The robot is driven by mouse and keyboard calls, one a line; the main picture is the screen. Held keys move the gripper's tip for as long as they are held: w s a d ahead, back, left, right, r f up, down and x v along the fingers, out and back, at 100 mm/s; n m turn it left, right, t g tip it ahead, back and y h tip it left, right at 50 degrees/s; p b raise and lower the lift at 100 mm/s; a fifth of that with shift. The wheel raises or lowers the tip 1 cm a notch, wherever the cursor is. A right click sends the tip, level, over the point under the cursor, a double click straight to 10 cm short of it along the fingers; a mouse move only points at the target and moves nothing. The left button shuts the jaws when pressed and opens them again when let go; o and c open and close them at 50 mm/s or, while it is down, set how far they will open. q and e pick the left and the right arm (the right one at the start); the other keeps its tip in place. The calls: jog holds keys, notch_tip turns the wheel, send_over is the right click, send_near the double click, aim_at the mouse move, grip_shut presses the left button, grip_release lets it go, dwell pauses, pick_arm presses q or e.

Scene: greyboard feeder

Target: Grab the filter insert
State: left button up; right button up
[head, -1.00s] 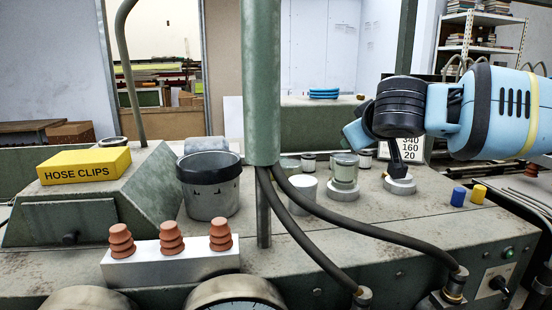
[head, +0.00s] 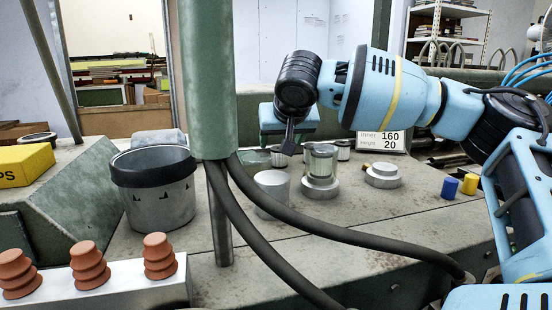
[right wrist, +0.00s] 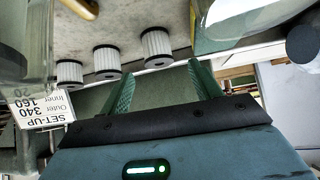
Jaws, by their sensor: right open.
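The filter inserts are small white pleated cylinders with dark end caps. Three stand in a row in the right wrist view: a near one (right wrist: 156,47), a middle one (right wrist: 107,62) and a far one (right wrist: 69,73). In the head view, one insert (head: 343,150) shows behind the glass cylinder, and another (head: 279,157) is partly hidden by my right gripper. My right gripper (head: 289,143) is above the back of the bench by the inserts. Its green fingers (right wrist: 162,70) are apart with nothing held between them. My left gripper is out of view.
A glass cylinder (head: 322,163) on a round base and a white cup (head: 272,192) stand in front of the inserts. A low round base (head: 383,177) and a set-up sign (head: 381,142) are to the right. A green post (head: 207,80), black hoses (head: 350,237) and a bucket (head: 160,207) stand left and front.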

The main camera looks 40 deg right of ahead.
aim_at(278, 147)
jog(key=shift+x, duration=1.05)
jog(key=shift+p+x, duration=0.3)
jog(key=shift+x, duration=2.25)
jog(key=shift+d, duration=0.1)
jog(key=shift+c, duration=0.6)
jog(key=c, duration=0.9)
jog(key=shift+c, duration=0.2)
jog(key=shift+r, duration=0.25)
